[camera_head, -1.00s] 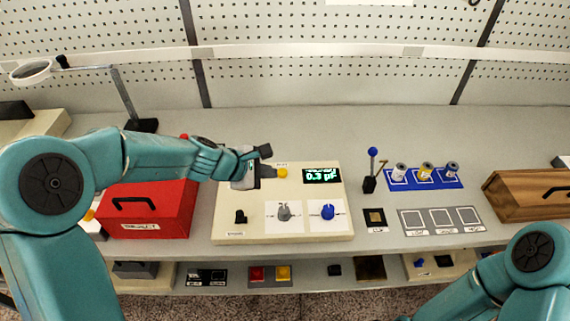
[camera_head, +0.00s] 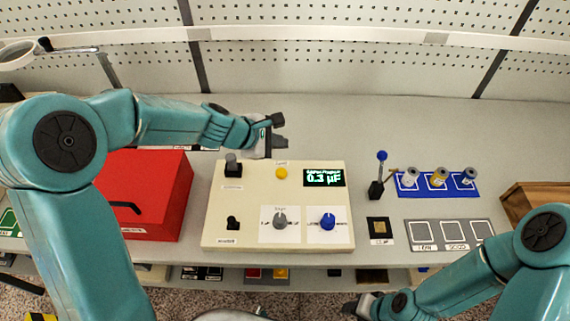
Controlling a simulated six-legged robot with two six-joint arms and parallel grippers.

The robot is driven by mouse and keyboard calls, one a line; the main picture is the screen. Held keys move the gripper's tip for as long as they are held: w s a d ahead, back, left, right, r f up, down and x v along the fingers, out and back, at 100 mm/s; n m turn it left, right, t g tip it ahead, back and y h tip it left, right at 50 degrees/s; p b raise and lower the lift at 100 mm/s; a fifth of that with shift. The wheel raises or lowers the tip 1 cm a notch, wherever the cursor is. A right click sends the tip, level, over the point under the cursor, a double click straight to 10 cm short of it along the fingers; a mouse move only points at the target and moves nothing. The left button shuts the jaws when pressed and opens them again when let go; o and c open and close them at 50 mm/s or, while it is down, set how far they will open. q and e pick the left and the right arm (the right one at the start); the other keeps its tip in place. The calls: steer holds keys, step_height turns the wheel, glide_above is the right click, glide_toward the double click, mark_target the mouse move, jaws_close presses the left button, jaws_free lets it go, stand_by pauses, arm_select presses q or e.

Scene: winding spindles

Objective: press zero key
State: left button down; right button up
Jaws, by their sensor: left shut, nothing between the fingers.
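A cream instrument panel (camera_head: 245,211) lies on the bench. Its yellow key (camera_head: 281,173) sits near the top edge under a small label too small to read for sure. A lit display (camera_head: 324,178) to its right shows 0.3. A grey knob (camera_head: 280,219) and a blue knob (camera_head: 328,221) are below, with black switches on the panel's left side. My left gripper (camera_head: 278,132) is shut and empty, above and beyond the panel's back edge, apart from the yellow key. My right gripper (camera_head: 357,306) is low at the front; its fingers are unclear.
A red box (camera_head: 150,190) stands left of the panel. To the right are a blue-topped lever (camera_head: 381,170), a blue rack (camera_head: 462,186) with several spindles, grey marked squares (camera_head: 454,235) and a wooden box (camera_head: 535,195). The bench behind the panel is clear.

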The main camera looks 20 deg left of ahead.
mark_target(279, 173)
arm_select(q)
steer(key=shift+a+r, duration=0.15)
steer(key=shift+r, duration=0.05)
arm_select(e)
steer(key=shift+w+a+r, duration=0.1)
steer(key=shift+w, duration=0.15)
arm_select(q)
steer(key=shift+f, duration=0.1)
arm_select(e)
steer(key=shift+w, duration=0.15)
arm_select(q)
steer(key=shift+s+f, duration=0.1)
step_height(279, 173, down, 9)
steer(key=b, duration=0.8)
steer(key=shift+r, duration=0.2)
arm_select(e)
step_height(279, 173, down, 9)
steer(key=shift+s+r, duration=0.2)
steer(key=shift+s, duration=0.05)
arm_select(q)
steer(key=shift+b, duration=0.3)
steer(key=shift+f+b, duration=0.35)
steer(key=shift+f, duration=0.05)
arm_select(e)
steer(key=shift+f, duration=0.45)
